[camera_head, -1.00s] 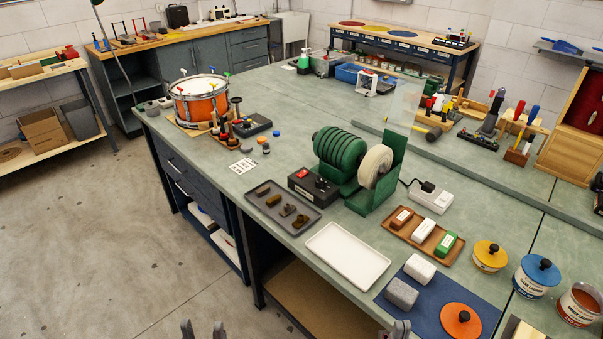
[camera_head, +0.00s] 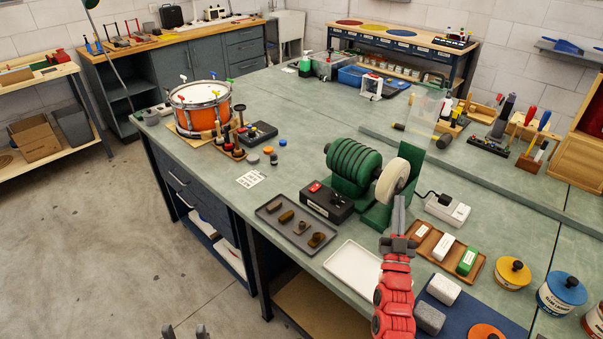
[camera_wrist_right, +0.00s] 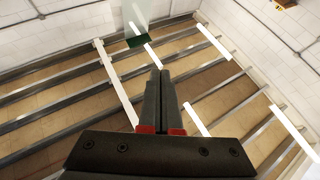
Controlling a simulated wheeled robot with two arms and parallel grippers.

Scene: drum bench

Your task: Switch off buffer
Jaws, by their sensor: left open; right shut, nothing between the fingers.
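The green buffer (camera_head: 352,165) stands on the bench with a pale polishing wheel (camera_head: 393,180) on its right side. A black control box (camera_head: 327,203) sits in front of it, with a red switch (camera_head: 315,187) on top at the left and dark knobs to the right. My right gripper (camera_head: 399,203) is shut and empty, raised pointing up, right of the control box and overlapping the buffer's base in the head view. Its shut fingers (camera_wrist_right: 160,78) point toward the ceiling in the right wrist view. My left gripper (camera_head: 184,331) is open at the bottom edge, off the bench.
A grey tray (camera_head: 270,213) with brown pieces lies left of the box; a white tray (camera_head: 345,268) is in front. A white power strip (camera_head: 447,210) and a wooden tray (camera_head: 478,270) of bars lie to the right. A clear shield (camera_head: 428,108) rises beside the wheel.

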